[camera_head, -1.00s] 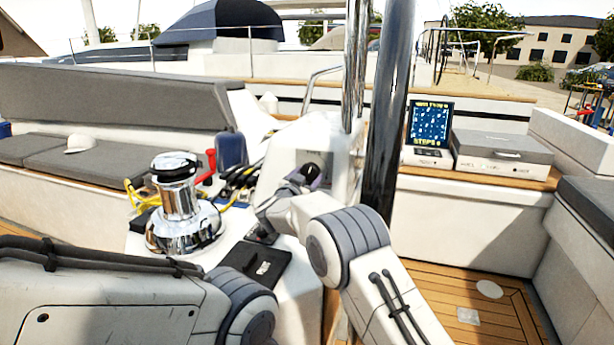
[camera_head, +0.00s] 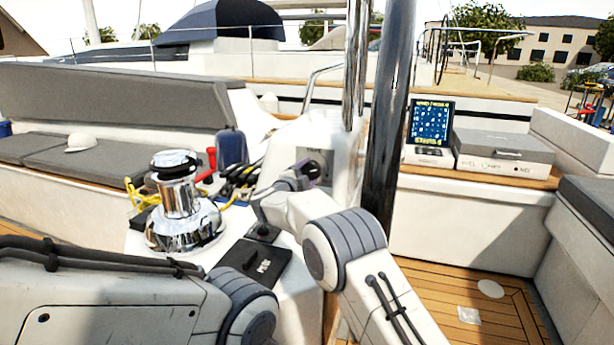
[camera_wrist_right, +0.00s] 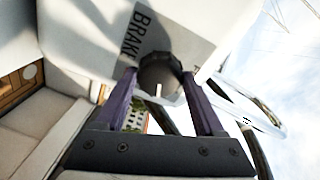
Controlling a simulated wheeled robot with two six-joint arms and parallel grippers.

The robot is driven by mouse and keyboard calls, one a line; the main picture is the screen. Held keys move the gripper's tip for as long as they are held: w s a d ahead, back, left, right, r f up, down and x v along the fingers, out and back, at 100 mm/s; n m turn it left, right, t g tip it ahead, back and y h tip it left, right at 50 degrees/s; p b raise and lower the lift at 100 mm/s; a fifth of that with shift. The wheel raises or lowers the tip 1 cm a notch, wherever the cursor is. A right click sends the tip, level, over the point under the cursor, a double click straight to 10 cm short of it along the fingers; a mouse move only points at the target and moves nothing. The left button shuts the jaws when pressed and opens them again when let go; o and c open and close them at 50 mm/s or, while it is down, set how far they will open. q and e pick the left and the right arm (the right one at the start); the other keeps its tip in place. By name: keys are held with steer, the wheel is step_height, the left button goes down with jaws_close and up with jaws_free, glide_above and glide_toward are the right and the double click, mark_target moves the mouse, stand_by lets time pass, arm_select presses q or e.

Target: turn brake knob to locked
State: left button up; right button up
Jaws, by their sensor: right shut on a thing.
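The brake knob (camera_wrist_right: 160,70) is dark and round with a short white mark, seen in the right wrist view.
A chrome winch (camera_head: 178,205) stands left of my right wrist, with red-handled and black levers (camera_head: 240,172) behind it. A black panel (camera_head: 255,262) lies in front. A steel post (camera_head: 385,130) rises close to the right of the gripper. Open wooden floor (camera_head: 450,275) lies further right.

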steer(key=m+b, duration=0.1)
steer(key=m, duration=0.3)
steer(key=shift+m+g, duration=0.3)
steer(key=shift+m, duration=0.1)
steer(key=m+b, duration=0.2)
steer(key=m, duration=0.3)
steer(key=shift+m+b, duration=0.3)
steer(key=o, duration=1.4)
steer(key=shift+c, duration=0.2)
steer(key=shift+r, duration=0.1)
steer(key=v, duration=1)
steer(key=shift+s+r+b, duration=0.2)
steer(key=shift+b, duration=0.2)
steer(key=shift+w+d, duration=0.1)
steer(key=shift+w, duration=0.05)
